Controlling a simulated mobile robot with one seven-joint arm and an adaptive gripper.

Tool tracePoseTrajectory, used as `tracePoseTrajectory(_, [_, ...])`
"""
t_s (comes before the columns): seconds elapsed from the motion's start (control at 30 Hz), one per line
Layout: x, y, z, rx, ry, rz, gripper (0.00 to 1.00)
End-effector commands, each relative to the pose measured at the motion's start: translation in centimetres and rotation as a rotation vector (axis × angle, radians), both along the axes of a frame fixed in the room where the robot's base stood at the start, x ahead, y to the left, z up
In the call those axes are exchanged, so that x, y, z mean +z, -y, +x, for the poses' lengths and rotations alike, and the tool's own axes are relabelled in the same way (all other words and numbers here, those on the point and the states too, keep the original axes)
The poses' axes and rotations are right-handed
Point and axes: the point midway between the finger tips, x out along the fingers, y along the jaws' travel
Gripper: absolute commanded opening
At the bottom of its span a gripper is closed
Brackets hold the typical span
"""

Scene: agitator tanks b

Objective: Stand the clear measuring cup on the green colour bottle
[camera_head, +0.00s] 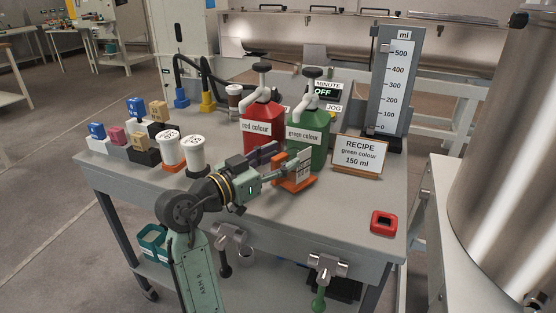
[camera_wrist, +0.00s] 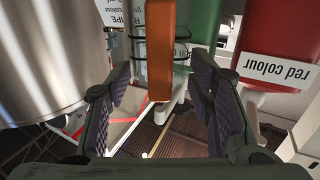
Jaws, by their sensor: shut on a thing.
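The clear measuring cup (camera_head: 303,160), with pale markings and orange parts, is in front of the green colour bottle (camera_head: 305,132) in the head view. My gripper (camera_head: 283,175) is at the cup, shut on its orange handle (camera_wrist: 160,50). The cup's clear wall with dark rings (camera_wrist: 183,48) shows behind the handle in the wrist view. The cup is beside the green bottle, not on it. I cannot tell whether it touches the table. The green bottle has a white pump top and also shows in the wrist view (camera_wrist: 203,22).
The red colour bottle (camera_head: 262,122) stands left of the green one. A recipe sign (camera_head: 358,156) reads green colour, 150 ml. A tall ml gauge (camera_head: 393,85) stands behind it. White-lidded jars (camera_head: 196,153) are at left. A red switch (camera_head: 383,221) is at the front right.

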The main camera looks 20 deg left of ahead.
Motion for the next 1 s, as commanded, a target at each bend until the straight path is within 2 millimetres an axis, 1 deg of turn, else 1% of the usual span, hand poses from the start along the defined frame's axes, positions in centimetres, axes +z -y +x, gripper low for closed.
tracePoseTrajectory(0.53, [0.01,-0.01,-0.08,0.000,0.000,0.001,0.09])
tracePoseTrajectory(1.0, [-0.88,0.01,-0.07,0.000,0.000,0.000,0.09])
